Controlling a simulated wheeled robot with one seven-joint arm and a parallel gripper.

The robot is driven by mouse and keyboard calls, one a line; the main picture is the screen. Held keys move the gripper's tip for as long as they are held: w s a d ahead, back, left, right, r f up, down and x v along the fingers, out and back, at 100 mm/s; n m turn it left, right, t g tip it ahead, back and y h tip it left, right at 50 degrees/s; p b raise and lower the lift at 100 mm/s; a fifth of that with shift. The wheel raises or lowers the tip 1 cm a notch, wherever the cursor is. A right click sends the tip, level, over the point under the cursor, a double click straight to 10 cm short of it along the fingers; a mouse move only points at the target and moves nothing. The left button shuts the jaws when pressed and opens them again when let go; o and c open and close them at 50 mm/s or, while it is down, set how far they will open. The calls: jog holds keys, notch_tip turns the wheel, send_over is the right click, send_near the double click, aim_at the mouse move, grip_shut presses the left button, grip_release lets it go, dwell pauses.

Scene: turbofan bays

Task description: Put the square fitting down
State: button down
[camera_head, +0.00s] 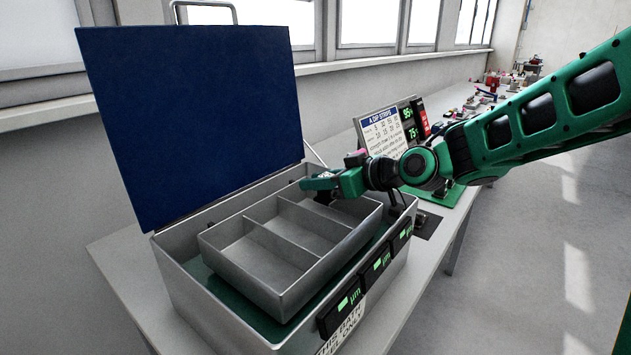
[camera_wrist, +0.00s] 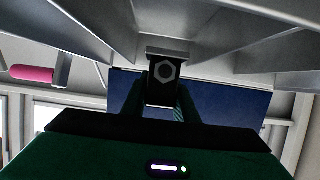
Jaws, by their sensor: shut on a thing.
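My gripper (camera_head: 318,186) is over the far right end of a grey metal tray (camera_head: 240,275) in the head view. The tray has three compartments and sits inside an open metal case (camera_head: 190,262). In the wrist view my gripper (camera_wrist: 158,104) is shut on the square fitting (camera_wrist: 164,92), a dark block with a light hexagon mark. The fitting sits between the two fingers, and the tray's grey dividers (camera_wrist: 215,35) show beyond it. In the head view the fitting is mostly hidden by the gripper. I cannot tell whether it touches the tray.
The case's blue lid (camera_head: 195,115) stands raised behind the tray. Green-lit readouts (camera_head: 345,303) line the case's front. A printed sign (camera_head: 385,130) stands behind my arm. A pink cylinder (camera_wrist: 32,73) shows in the wrist view. The visible tray compartments look empty.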

jog(key=shift+s+d+f, duration=0.1)
jog(key=shift+s+f, duration=0.05)
jog(key=shift+f, duration=0.4)
jog(key=c, duration=1.4)
grip_release()
jog(key=shift+f, duration=0.15)
jog(key=shift+r, duration=0.3)
jog(key=r+v, duration=0.1)
jog(key=v, duration=1.1)
